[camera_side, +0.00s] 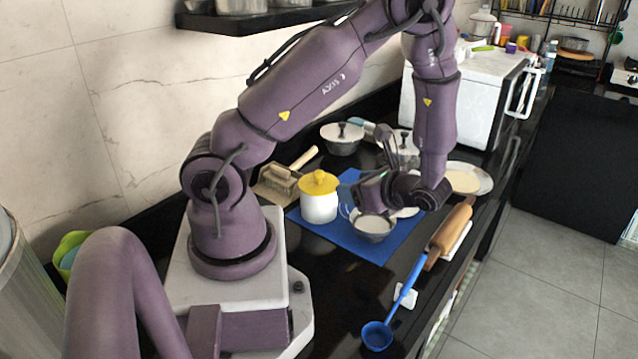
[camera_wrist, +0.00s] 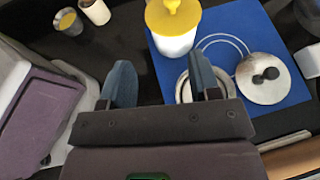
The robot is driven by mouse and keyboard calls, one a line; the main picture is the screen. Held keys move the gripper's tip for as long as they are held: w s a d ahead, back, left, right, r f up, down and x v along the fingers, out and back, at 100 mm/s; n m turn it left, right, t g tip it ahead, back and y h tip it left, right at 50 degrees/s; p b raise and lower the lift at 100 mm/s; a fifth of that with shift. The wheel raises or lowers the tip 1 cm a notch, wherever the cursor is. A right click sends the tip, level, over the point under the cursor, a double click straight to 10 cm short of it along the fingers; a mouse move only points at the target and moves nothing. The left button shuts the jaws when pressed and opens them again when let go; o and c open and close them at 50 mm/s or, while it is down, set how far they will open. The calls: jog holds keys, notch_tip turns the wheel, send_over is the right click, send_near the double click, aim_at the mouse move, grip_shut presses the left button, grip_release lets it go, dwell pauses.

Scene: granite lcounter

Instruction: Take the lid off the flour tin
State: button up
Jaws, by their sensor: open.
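The flour tin is a white round tin (camera_side: 319,208) with a yellow knobbed lid (camera_side: 319,182). The lid sits on the tin, which stands upright at the left part of a blue mat (camera_side: 349,244). In the wrist view the tin (camera_wrist: 174,47) and its lid (camera_wrist: 173,15) are at top centre, beyond my fingertips. My gripper (camera_side: 374,200) is to the right of the tin in the side view, above a metal bowl. In the wrist view my gripper (camera_wrist: 161,82) has its two blue-grey fingers apart, with nothing between them and not touching the tin.
A metal bowl (camera_side: 374,236) stands on the mat beneath my gripper. A lid with a black knob (camera_wrist: 262,88) lies on the mat's right. A rolling pin (camera_side: 451,231) and blue ladle (camera_side: 377,335) lie along the front.

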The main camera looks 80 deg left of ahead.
aim_at(322, 174)
jog(key=shift+m+t+y, duration=0.3)
jog(key=shift+m, duration=0.2)
jog(key=x, duration=0.4)
jog(key=r+x, duration=0.1)
jog(key=x, duration=0.3)
jog(key=a+x, duration=0.1)
jog(key=x, duration=0.3)
jog(key=shift+w+a, duration=0.2)
jog(key=shift+a, duration=0.1)
jog(key=c, duration=1)
